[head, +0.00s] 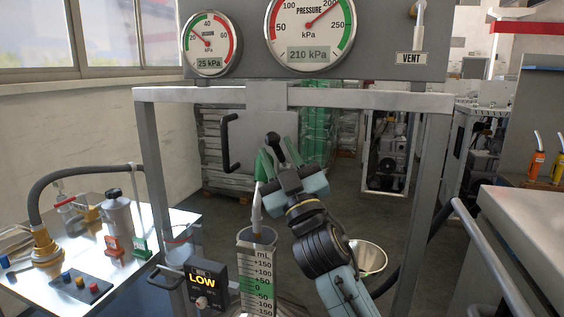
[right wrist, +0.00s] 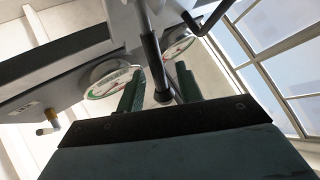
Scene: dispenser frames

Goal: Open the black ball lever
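The black ball lever (head: 272,140) stands at the middle of the dispenser frame, below the gauges, ball end up in the head view. My right gripper (head: 279,165) is at it, coming from below right. In the right wrist view the lever's dark rod and ball (right wrist: 162,96) show between the two green fingers of the right gripper (right wrist: 159,92). Gaps show on both sides, so the fingers look open around it; contact is not clear. The lever's lower part is hidden by the gripper in the head view. My left gripper is not in view.
A black D-shaped handle (head: 228,143) is just left of the lever. A graduated cylinder (head: 257,275) stands below, beside a box reading LOW (head: 205,285). A pressure gauge (head: 310,30) is above. The frame's right post (head: 427,170) and a side table (head: 135,265) bound the space.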

